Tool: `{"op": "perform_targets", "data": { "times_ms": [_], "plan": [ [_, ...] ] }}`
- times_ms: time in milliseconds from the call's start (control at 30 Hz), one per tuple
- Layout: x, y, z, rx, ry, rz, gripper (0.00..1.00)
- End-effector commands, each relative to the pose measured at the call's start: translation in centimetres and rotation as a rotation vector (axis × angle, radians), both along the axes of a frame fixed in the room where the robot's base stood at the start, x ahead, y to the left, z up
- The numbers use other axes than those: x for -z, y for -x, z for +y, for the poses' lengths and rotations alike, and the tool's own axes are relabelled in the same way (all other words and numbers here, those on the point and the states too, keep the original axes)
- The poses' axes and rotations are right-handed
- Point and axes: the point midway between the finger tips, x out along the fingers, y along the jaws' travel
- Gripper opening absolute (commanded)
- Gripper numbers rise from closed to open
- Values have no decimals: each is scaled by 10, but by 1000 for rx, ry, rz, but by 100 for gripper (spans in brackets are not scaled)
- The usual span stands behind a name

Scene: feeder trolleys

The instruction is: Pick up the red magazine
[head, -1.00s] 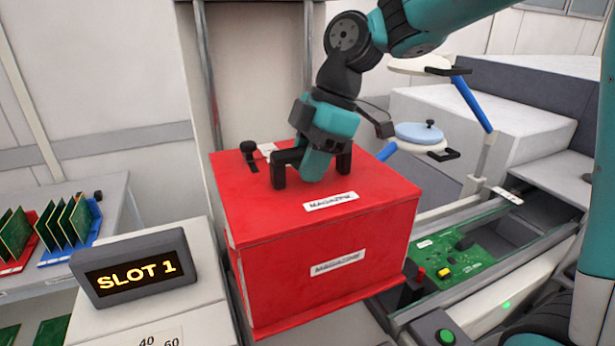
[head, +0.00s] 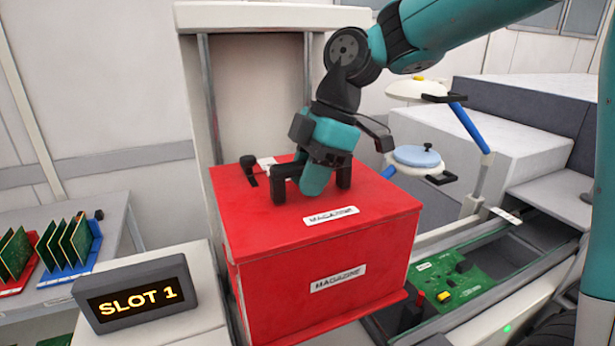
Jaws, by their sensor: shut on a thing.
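The red magazine (head: 315,283) is a large red box with white "MAGAZINE" labels on its top and front. It stands in the middle of the head view, in front of a pale upright frame. My gripper (head: 311,190) is on top of the box, its two black fingers pointing down at the top face. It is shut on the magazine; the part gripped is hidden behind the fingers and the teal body. A black latch (head: 249,170) shows on the box top, left of my gripper. The underside of the box is hidden.
A "SLOT 1" display (head: 136,290) stands close to the left of the box. Racks of green boards (head: 68,245) lie farther left. A conveyor with a green circuit board (head: 452,276) runs close on the right. A blue-armed lamp (head: 418,157) stands behind it.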

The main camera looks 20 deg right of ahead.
Motion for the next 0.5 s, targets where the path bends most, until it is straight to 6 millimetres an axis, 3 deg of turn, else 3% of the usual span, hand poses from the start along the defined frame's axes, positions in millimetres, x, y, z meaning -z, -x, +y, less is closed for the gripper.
{"op": "perform_targets", "data": {
  "times_ms": [33,500],
  "plan": [
    [-9,-1,0,-1,-2,-10,0],
    [-38,-1,0,0,-2,-10,0]
  ]
}}
